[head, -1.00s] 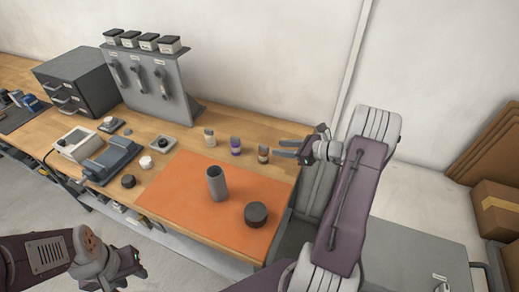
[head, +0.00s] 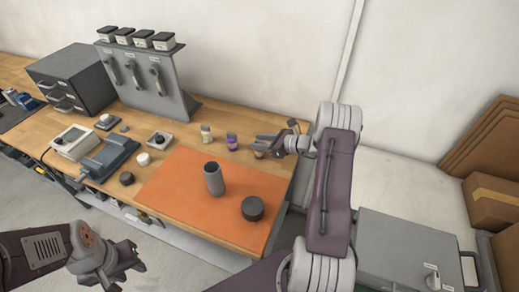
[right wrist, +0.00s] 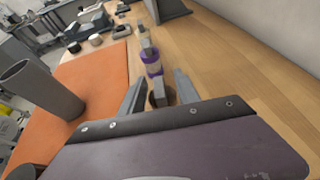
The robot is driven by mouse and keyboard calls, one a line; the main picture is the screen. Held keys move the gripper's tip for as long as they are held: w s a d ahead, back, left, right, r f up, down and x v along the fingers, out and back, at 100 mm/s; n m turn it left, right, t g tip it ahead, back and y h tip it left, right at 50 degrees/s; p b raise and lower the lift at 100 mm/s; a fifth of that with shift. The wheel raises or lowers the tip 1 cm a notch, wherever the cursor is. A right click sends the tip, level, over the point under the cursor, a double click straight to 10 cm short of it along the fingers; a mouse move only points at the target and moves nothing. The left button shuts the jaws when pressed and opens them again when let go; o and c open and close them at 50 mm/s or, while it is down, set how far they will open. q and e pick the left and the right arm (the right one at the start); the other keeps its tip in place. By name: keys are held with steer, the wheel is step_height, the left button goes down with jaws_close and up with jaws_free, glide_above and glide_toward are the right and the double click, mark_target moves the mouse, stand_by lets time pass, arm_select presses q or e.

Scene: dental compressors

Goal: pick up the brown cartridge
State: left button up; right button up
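The brown cartridge (head: 259,154) stands upright on the wooden bench, just behind the orange mat's right part; my right gripper partly covers it in the head view. In the right wrist view the brown cartridge (right wrist: 157,97) shows between the two fingers, its lower part hidden by the gripper body. My right gripper (head: 262,143) is open, its fingers (right wrist: 159,90) on either side of the cartridge with gaps visible. My left gripper (head: 138,258) hangs in front of the bench, away from the cartridges; its finger opening is unclear.
A purple-banded cartridge (head: 232,141) and a white one (head: 206,133) stand left of the brown one. A grey cylinder (head: 214,179) and a dark round puck (head: 253,208) are on the orange mat (head: 185,205). A tool rack (head: 150,80) stands behind.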

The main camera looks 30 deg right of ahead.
steer(key=shift+s+r, duration=0.1)
steer(key=shift+s, duration=0.1)
jaws_close()
